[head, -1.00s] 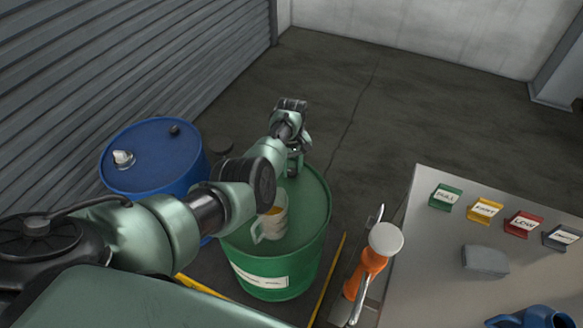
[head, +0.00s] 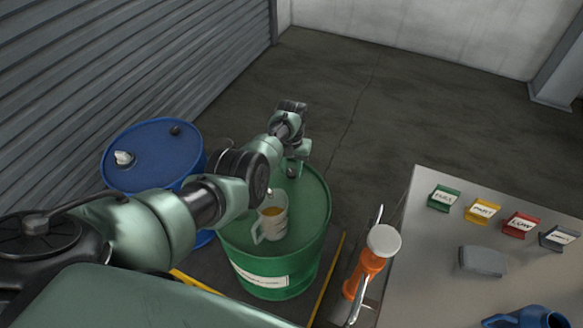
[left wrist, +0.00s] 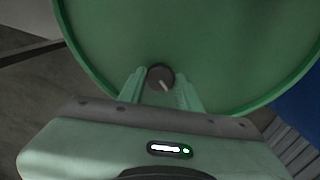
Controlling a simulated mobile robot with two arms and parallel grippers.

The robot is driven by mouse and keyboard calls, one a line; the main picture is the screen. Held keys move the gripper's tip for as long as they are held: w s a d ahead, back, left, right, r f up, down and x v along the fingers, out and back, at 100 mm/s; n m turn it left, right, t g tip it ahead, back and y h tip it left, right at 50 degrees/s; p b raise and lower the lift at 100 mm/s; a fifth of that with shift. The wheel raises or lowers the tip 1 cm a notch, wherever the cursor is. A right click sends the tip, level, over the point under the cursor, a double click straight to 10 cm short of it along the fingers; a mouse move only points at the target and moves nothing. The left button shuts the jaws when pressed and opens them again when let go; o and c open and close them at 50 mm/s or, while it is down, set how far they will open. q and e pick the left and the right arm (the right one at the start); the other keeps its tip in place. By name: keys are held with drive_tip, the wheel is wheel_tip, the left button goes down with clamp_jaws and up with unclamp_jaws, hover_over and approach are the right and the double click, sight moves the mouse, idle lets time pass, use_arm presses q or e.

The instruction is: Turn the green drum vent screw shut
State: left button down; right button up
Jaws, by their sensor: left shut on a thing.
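The green drum (head: 318,235) stands upright in front of me, with a white label on its side. Its vent screw shows in the left wrist view as a small dark round knob (left wrist: 160,75) with a pale mark, near the lid's rim. My left gripper (head: 292,170) reaches down to the far edge of the lid. In the left wrist view its two fingers (left wrist: 160,88) lie on either side of the knob and are shut on it. In the head view the screw is mostly hidden by the gripper. My right gripper is not in view.
A clear jug (head: 271,226) with amber liquid stands on the green lid under my left arm. A blue drum (head: 150,160) stands to the left. At right, an orange tool (head: 366,272) stands by a grey table (head: 425,265) with several labelled blocks.

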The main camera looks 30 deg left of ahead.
sight(291, 172)
use_arm(q)
drive_tip(key=m, duration=0.5)
drive_tip(key=shift+m, duration=0.4)
drive_tip(key=m, duration=0.5)
drive_tip(key=shift+m, duration=0.3)
drive_tip(key=c, duration=1)
unclamp_jaws()
drive_tip(key=shift+r+p, duration=1.75)
drive_tip(key=shift+r, duration=2.15)
